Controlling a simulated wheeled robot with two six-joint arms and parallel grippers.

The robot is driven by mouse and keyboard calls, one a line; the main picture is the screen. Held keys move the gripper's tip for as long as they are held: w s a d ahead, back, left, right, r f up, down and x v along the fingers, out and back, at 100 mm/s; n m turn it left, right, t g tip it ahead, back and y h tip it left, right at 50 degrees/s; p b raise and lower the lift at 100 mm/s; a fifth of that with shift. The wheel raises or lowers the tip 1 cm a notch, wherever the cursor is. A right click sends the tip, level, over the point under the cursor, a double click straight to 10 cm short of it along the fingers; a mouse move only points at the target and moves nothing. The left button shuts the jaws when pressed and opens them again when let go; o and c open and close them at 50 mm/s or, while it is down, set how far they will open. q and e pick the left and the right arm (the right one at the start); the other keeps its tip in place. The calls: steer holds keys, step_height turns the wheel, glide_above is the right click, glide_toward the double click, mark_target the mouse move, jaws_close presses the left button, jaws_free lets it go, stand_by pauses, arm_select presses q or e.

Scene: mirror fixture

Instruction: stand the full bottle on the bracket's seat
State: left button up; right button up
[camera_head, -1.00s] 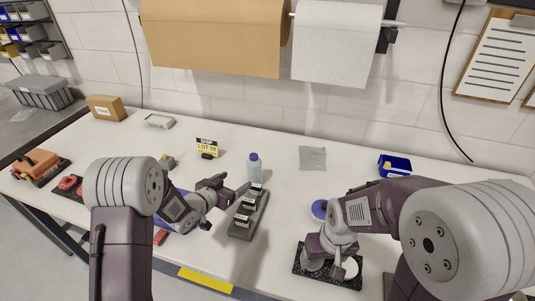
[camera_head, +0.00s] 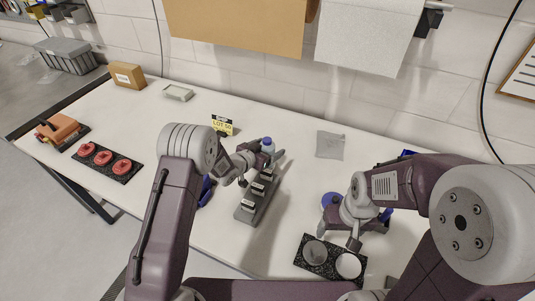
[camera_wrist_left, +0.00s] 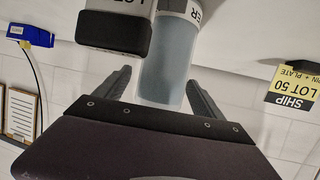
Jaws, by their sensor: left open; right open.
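The bottle (camera_head: 267,144) has a blue cap and stands at the far end of a grey rack on the table. My left gripper (camera_head: 252,163) is beside it. In the left wrist view the bottle (camera_wrist_left: 165,68), with grey-blue contents and part of a label, sits between the two spread fingers. The left gripper is open, and a gap shows beside the bottle. My right gripper (camera_head: 341,236) is open above the table, over a black plate with two round pads. I cannot tell for certain which part is the bracket's seat.
The grey rack (camera_head: 247,214) carries several dark labelled blocks close to the left gripper. A yellow LOT 50 sign (camera_head: 222,126) stands left of the bottle. The black plate (camera_head: 309,246) is at front right. A grey cloth square (camera_head: 330,145) lies right of the bottle, with clear table around it.

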arm_select(q)
steer(key=shift+x, duration=1)
steer(key=shift+r, duration=0.1)
jaws_close()
step_height(320, 180, up, 10)
